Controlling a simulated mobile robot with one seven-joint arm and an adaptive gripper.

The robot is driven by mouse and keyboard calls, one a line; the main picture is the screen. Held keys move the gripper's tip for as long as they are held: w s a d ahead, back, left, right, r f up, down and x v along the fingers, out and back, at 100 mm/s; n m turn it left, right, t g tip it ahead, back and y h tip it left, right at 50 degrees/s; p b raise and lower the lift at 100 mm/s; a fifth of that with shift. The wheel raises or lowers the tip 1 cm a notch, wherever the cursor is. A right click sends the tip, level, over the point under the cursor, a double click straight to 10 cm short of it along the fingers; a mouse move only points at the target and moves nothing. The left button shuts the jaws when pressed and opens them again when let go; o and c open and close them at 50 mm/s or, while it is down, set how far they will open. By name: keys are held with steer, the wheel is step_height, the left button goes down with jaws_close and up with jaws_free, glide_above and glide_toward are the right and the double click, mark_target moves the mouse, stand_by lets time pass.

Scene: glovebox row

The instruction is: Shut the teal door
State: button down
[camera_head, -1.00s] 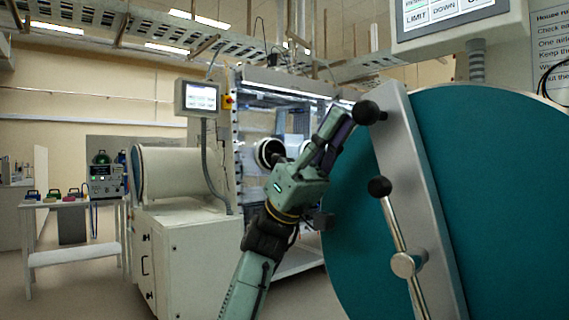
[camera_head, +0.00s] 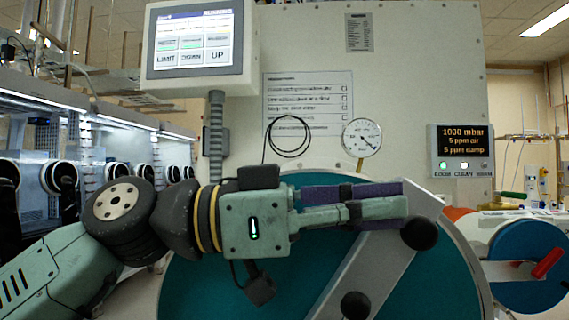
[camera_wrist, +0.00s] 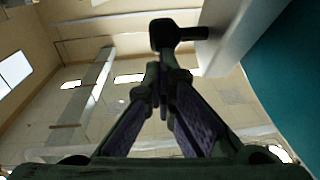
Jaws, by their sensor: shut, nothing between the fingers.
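The teal door (camera_head: 270,280) is a large round disc low in the head view, in front of the white chamber wall. A grey bar (camera_head: 375,265) crosses it diagonally, with a black knob (camera_head: 420,233) at its upper end and another black knob (camera_head: 355,305) lower down. My gripper (camera_head: 404,200) is shut and empty, pointing right, its fingertips close to the upper knob. In the wrist view the fingertips (camera_wrist: 165,90) meet just below a black knob (camera_wrist: 165,35), with the teal face (camera_wrist: 287,75) to the right. I cannot tell whether they touch, or whether the door is fully closed.
A touch screen (camera_head: 195,42) stands above my gripper, and a gauge (camera_head: 361,138) and a pressure display (camera_head: 461,150) are on the wall. A smaller blue round door (camera_head: 525,255) with a red handle is at right. Glove ports (camera_head: 118,170) line the left.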

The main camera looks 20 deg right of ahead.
mark_target(408, 228)
steer(key=shift+y, duration=0.4)
steer(key=d+f, duration=0.1)
steer(key=s+d+f, duration=0.1)
steer(key=d, duration=0.1)
steer(key=shift+s+d, duration=0.2)
steer(key=shift+s+d+f, duration=0.15)
steer(key=shift+d+f, duration=0.05)
steer(key=shift+f, duration=0.05)
